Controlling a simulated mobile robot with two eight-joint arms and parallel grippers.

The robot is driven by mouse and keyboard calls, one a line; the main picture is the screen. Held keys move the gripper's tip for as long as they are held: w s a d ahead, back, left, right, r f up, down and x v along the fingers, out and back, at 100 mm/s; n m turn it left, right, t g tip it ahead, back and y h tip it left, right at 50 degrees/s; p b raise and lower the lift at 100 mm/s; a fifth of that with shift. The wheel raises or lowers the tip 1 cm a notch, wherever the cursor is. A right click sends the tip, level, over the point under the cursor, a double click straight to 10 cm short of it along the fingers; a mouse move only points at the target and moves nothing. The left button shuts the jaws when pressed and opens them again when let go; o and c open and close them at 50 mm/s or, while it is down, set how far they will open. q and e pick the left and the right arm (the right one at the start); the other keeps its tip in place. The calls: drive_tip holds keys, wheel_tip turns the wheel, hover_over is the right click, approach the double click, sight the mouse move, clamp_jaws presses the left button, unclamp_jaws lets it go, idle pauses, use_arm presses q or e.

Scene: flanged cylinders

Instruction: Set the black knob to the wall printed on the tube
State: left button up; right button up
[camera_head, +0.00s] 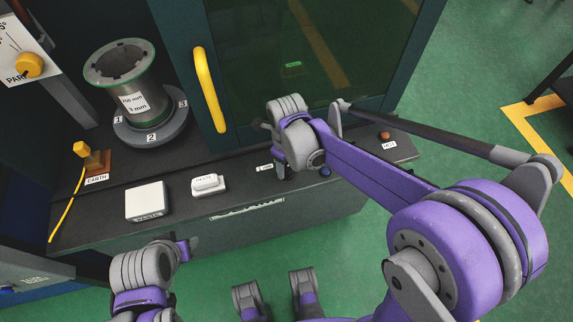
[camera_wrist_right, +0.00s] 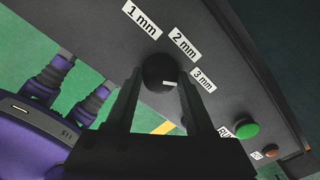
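The tube (camera_head: 127,84), a grey spool-like cylinder with green-edged flanges, stands upright on a round dark base (camera_head: 151,131). Its white label reads "100 mm" and "3 mm". In the right wrist view, the black knob (camera_wrist_right: 159,72) sits on the dark panel, with labels for 1 mm, 2 mm and 3 mm around it. Its white mark points right, roughly toward the 3 mm label (camera_wrist_right: 203,79). My right gripper (camera_wrist_right: 160,80) has one finger on each side of the knob; whether both touch is unclear. It also shows at the console in the head view (camera_head: 283,171). My left arm (camera_head: 145,268) is lower left, its fingers unclear.
Beside the knob are a green button (camera_wrist_right: 246,130) and an orange button (camera_wrist_right: 271,151). The console also bears white blocks (camera_head: 146,201) and an earth clip (camera_head: 95,160) with a yellow cable. A cabinet door with a yellow handle (camera_head: 210,90) stands behind.

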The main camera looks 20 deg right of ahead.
sight(287, 167)
drive_tip(key=o, duration=0.7)
drive_tip(key=shift+r+p, duration=2.3)
drive_tip(key=shift+r, duration=0.75)
drive_tip(key=s+d+r+n+t+p, duration=0.1)
drive_tip(key=s+d+r+n, duration=0.1)
drive_tip(key=n, duration=0.7)
drive_tip(key=s+d+r+n+t+p, duration=0.2)
drive_tip(key=s+r+n, duration=0.2)
drive_tip(key=s+n, duration=0.3)
drive_tip(key=s+d+r+n+t+p, duration=0.2)
drive_tip(key=s+n, duration=0.3)
drive_tip(key=n, duration=0.7)
drive_tip(key=shift+d+r, duration=0.35)
drive_tip(key=shift+r, duration=0.1)
